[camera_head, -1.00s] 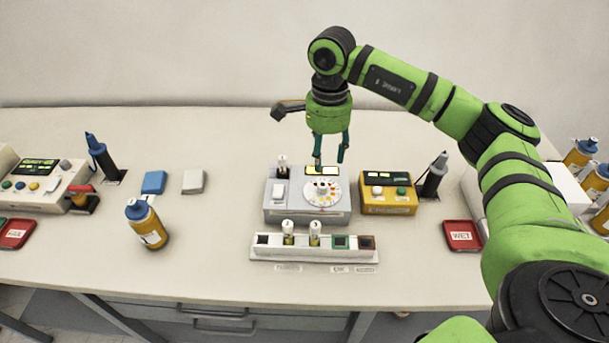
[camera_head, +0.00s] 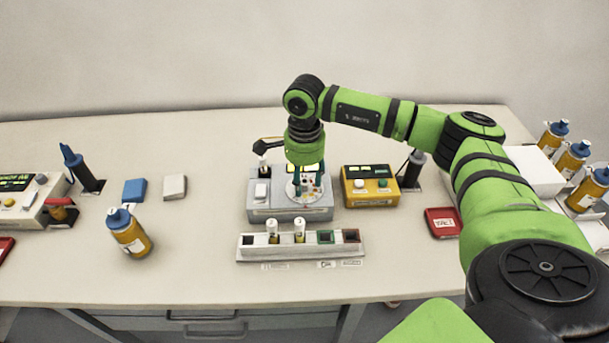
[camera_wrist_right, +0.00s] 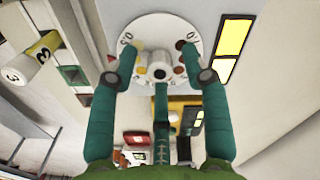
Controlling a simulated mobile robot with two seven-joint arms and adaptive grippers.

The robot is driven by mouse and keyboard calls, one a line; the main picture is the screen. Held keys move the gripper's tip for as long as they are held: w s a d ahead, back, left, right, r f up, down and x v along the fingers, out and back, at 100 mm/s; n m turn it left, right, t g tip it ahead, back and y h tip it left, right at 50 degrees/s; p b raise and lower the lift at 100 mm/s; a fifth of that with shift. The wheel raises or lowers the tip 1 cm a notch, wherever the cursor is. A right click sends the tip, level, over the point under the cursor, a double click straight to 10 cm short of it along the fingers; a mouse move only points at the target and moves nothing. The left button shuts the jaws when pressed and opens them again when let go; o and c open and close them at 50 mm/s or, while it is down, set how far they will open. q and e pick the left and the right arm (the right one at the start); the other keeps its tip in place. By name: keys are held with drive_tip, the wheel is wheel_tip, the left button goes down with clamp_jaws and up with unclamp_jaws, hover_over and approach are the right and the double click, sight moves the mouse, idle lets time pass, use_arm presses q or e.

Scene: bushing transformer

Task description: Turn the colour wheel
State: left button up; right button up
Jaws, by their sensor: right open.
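The colour wheel (camera_head: 296,193) is a white disc with coloured dots on top of a grey box (camera_head: 303,213). In the right wrist view the wheel (camera_wrist_right: 150,27) shows printed numbers and a pale central knob (camera_wrist_right: 159,68). My right gripper (camera_head: 307,186) points down over the wheel. Its green fingers (camera_wrist_right: 160,62) are spread open around the knob, and I see no clear grip on it. They partly hide the wheel in the head view. My left gripper is not in view.
A white rack (camera_head: 285,252) with two vials stands in front of the grey box. A yellow box (camera_head: 371,198) stands close at its right, with a dark pen-like tool (camera_head: 412,170) beyond. A yellow bottle (camera_head: 128,233) stands left. The table's front is mostly clear.

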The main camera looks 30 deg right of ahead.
clamp_jaws()
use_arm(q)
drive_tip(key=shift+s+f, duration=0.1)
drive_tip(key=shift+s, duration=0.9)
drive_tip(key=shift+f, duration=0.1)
use_arm(e)
drive_tip(key=shift+f+m+b, duration=0.15)
drive_tip(key=shift+m+b, duration=1.1)
drive_tip(key=shift+m, duration=0.35)
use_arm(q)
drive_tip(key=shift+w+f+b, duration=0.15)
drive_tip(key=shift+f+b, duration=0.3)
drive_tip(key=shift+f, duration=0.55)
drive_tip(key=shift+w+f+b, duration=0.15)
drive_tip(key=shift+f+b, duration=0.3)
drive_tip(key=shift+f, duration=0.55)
use_arm(e)
drive_tip(key=shift+m, duration=1.8)
